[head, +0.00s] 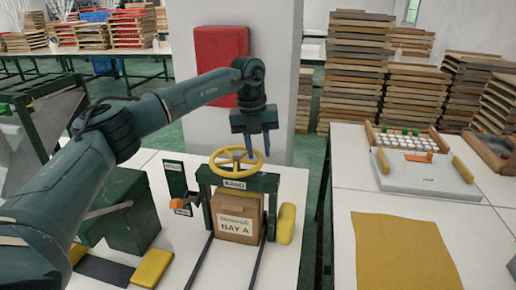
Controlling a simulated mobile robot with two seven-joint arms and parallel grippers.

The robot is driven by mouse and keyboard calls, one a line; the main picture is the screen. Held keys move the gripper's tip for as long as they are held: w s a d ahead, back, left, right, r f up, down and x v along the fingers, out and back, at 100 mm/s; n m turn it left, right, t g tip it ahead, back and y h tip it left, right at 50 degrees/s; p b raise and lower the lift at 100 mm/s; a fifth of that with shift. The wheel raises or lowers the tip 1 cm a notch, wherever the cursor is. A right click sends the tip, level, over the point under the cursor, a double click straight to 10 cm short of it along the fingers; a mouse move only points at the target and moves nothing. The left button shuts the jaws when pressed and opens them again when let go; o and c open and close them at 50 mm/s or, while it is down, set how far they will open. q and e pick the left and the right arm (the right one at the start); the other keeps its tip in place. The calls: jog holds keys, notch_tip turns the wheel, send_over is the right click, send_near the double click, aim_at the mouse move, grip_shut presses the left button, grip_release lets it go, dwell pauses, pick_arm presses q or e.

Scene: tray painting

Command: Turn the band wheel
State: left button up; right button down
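The band wheel (218,168) is a yellow ring with spokes, lying roughly flat on top of a dark green frame (265,183) labelled "BAND". My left gripper (259,153) points down at the wheel's far right side, with its two fingers apart. One finger overlaps the rim in the picture; I cannot tell whether it touches. A brown box (238,212) labelled "BAY A" stands under the frame, between two dark rails. My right gripper is not in view.
A green "HOLD" panel (174,176) with an orange-tipped lever stands left of the frame. A yellow roller (285,224) is on its right. A yellow cloth (400,252) and a grey tray fixture (430,182) lie on the right table. A white pillar (281,60) rises behind.

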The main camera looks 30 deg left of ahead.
pick_arm(q)
jog(key=shift+o, duration=0.8)
jog(key=shift+s+f, duration=0.1)
notch_tip(320, 180, up, 13)
jog(key=a, duration=0.1)
jog(key=shift+s+a, duration=0.2)
jog(key=shift+s, duration=0.15)
